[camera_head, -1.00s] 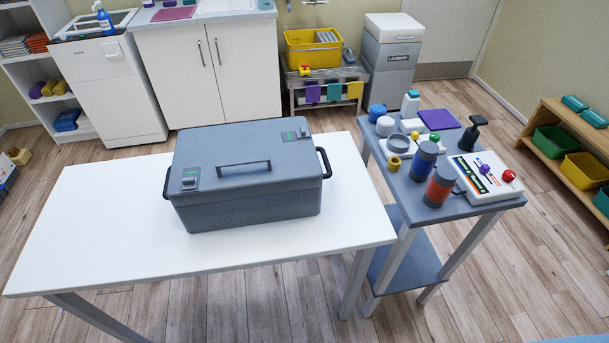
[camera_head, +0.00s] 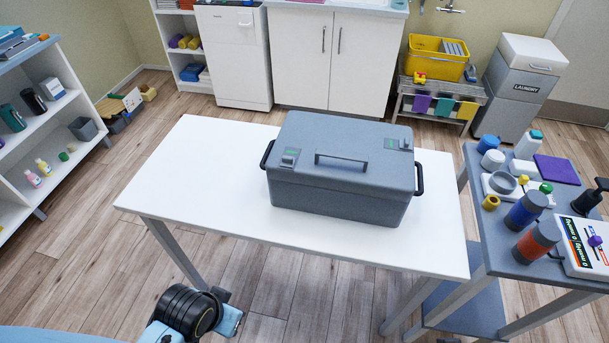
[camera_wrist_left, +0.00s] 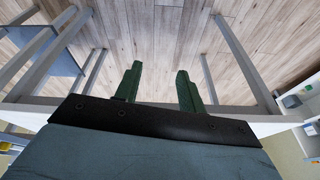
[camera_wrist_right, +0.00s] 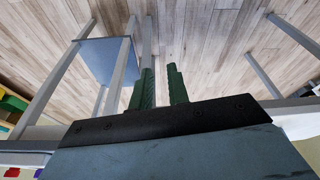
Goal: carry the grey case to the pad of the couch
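The grey case (camera_head: 342,165) sits shut and upright on the white table (camera_head: 200,170) in the head view. It has a dark handle on its lid, two latches with green marks, and a black side handle at each end. Part of my arm shows at the bottom left of the head view, short of the table and apart from the case. My left gripper (camera_wrist_left: 162,85) is open and empty in its wrist view. My right gripper (camera_wrist_right: 161,88) is partly open and empty in its wrist view. I cannot identify the couch pad for certain.
A grey side table (camera_head: 480,235) crowded with bottles, jars and a white device stands close at the right. A white shelf unit (camera_head: 50,130) is at the left. Cabinets (camera_head: 333,60), a yellow bin (camera_head: 437,60) and a laundry hamper (camera_head: 520,85) line the back. Wooden floor is open at the left.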

